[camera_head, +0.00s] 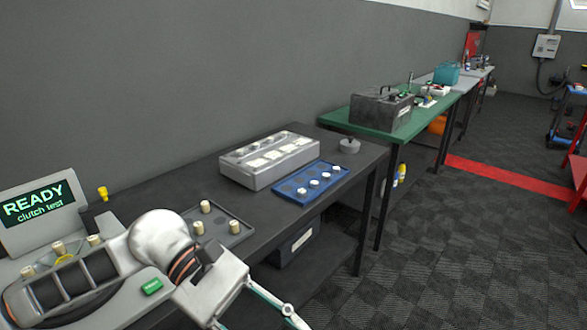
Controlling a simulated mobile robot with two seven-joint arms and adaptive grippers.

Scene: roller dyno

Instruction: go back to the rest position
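An arm with a white rounded joint comes in from the left over the test machine, so I take it as my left arm. Its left gripper (272,303) hangs at the bottom of the head view, over the dark floor beside the bench. Thin linkage bars show, but the fingertips are cut off by the frame edge. I cannot tell if it is open or holds anything. My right gripper is not in view.
The test machine's screen (38,205) reads "READY clutch test". The dark bench (150,190) carries a grey tray (238,238) with pegs, a grey box (262,178) and a blue tray (290,196). A green table (345,117) stands beyond.

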